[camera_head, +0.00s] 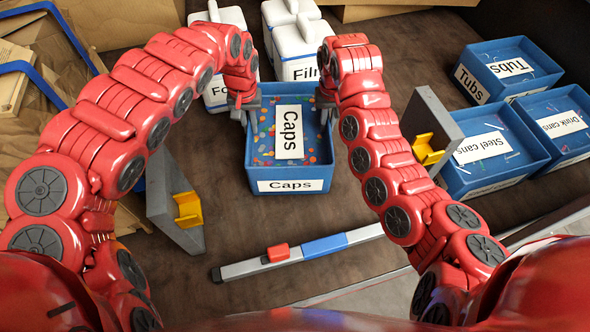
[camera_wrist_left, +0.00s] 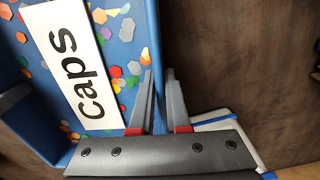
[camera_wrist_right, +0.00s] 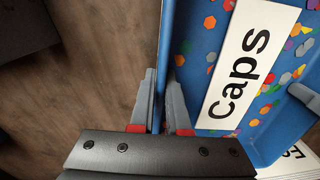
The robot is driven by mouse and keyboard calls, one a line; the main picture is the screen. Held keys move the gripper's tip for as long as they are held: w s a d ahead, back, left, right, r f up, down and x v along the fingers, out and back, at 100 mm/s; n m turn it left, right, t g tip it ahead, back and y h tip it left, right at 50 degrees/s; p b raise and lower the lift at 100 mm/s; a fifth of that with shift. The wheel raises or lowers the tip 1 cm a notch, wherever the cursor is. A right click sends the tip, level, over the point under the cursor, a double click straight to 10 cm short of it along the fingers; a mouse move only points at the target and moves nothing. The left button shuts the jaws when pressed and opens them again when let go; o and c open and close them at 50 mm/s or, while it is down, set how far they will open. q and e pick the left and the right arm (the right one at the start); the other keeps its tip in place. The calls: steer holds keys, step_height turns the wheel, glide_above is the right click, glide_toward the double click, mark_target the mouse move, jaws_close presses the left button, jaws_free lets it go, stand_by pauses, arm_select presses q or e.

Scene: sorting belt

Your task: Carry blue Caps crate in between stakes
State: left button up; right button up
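The blue Caps crate (camera_head: 289,186) sits upright in the middle of the head view, with a white label and colourful caps inside. My left gripper (camera_head: 244,108) is at its left wall and my right gripper (camera_head: 326,104) is at its right wall. In the left wrist view the left fingers (camera_wrist_left: 160,100) straddle the crate wall closely. In the right wrist view the right fingers (camera_wrist_right: 160,100) do the same. Both look shut on the walls. Two grey uprights with yellow brackets, likely the stakes, stand at left (camera_head: 163,196) and right (camera_head: 436,110).
White jugs (camera_head: 303,68) stand directly behind the crate. Blue Tubs (camera_head: 478,90), Steel cans (camera_head: 465,183) and Drink cans (camera_head: 570,160) crates are at right. A grey bar (camera_head: 355,237) with red and blue parts lies in front. Brown surface is bare between crate and bar.

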arm_select(q)
steer(key=o, duration=0.3)
steer(key=shift+s+r, duration=0.1)
arm_select(e)
steer(key=o, duration=0.3)
steer(key=shift+s+r, duration=0.1)
steer(key=shift+r, duration=0.05)
arm_select(q)
steer(key=shift+o, duration=0.2)
arm_select(e)
steer(key=shift+o, duration=0.2)
arm_select(q)
steer(key=shift+r, duration=0.5)
arm_select(e)
steer(key=shift+r, duration=0.25)
arm_select(q)
step_height(320, 180, up, 11)
arm_select(e)
step_height(320, 180, up, 12)
steer(key=shift+f, duration=0.25)
arm_select(q)
steer(key=shift+f, duration=0.1)
arm_select(e)
steer(key=shift+f, duration=0.1)
